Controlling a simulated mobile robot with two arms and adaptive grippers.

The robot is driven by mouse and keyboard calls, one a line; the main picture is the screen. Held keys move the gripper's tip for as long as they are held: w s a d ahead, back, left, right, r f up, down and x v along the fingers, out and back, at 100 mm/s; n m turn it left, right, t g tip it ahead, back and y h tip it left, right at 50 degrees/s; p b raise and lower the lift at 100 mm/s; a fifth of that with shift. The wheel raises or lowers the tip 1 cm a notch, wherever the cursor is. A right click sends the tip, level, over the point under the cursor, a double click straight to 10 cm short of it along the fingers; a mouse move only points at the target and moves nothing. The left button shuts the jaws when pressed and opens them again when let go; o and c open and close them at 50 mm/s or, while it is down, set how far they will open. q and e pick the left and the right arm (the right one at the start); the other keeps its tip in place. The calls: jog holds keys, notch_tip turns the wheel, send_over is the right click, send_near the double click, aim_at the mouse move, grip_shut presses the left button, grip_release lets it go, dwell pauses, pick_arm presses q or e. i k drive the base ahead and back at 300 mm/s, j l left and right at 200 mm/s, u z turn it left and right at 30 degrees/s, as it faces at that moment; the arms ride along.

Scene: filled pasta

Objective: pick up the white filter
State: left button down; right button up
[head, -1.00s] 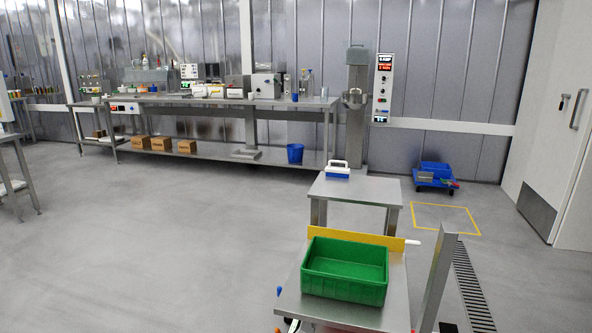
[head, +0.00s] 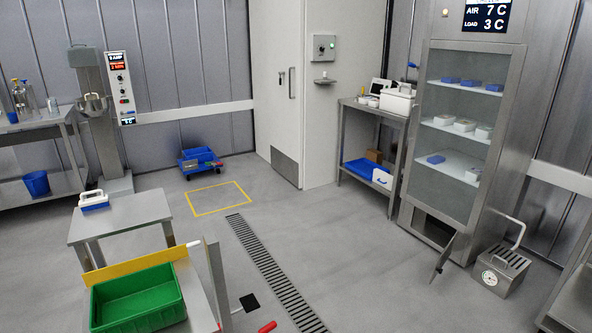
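I cannot single out a white filter in the head view; nothing is clearly recognisable as one. White pieces that show are a white-and-blue handled block (head: 94,200) on the small steel table (head: 125,212), several small white containers (head: 463,125) on the middle shelf of the tall cabinet (head: 412,130), and a white box (head: 397,102) on the side table. All are too small to tell more. Neither of my grippers is in view.
A green crate (head: 137,296) stands on a steel cart at the lower left, before a yellow board (head: 133,264). A floor drain (head: 272,270) runs past it. A small flap (head: 444,256) stands open under the cabinet. The floor between drain and cabinet is mostly clear.

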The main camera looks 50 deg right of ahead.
aim_at(380, 176)
jog(key=z, duration=2.1)
jog(key=i+l+z, duration=0.15)
jog(key=i+l, duration=0.45)
jog(key=i, duration=0.25)
jog(key=i+l+u, duration=0.15)
jog(key=i, duration=0.35)
jog(key=i+l, duration=0.45)
jog(key=i+j+u, duration=0.25)
jog(key=i+u, duration=0.6)
jog(key=i, duration=0.3)
jog(key=i+l+u, duration=0.1)
jog(key=i+u, duration=0.35)
jog(key=i, duration=0.15)
